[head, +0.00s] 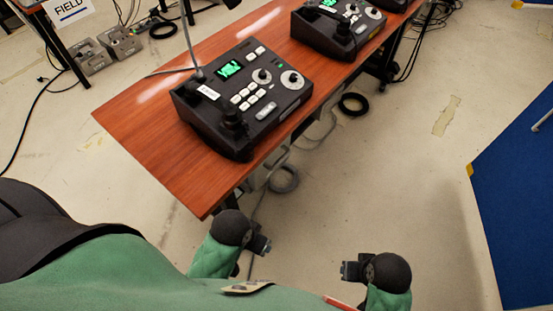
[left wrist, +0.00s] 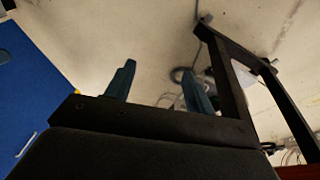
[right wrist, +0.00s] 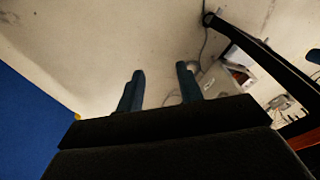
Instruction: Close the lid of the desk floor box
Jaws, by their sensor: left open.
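Under the near desk, in the head view, pale grey boxes (head: 262,174) show partly, mostly hidden by the desktop. A pale box (right wrist: 217,78) also shows beside the desk leg in the right wrist view. I cannot tell which is the desk floor box or how its lid stands. My left gripper (head: 264,246) is below the desk's near corner. Its fingers are apart and empty in the left wrist view (left wrist: 160,88). My right gripper (head: 346,270) is over bare floor to the right. Its fingers are apart and empty in the right wrist view (right wrist: 161,88).
Cables (head: 285,180) lie on the floor below. Grey units (head: 92,56) stand at the back left. A blue panel (head: 520,200) is at the right. Floor between is clear.

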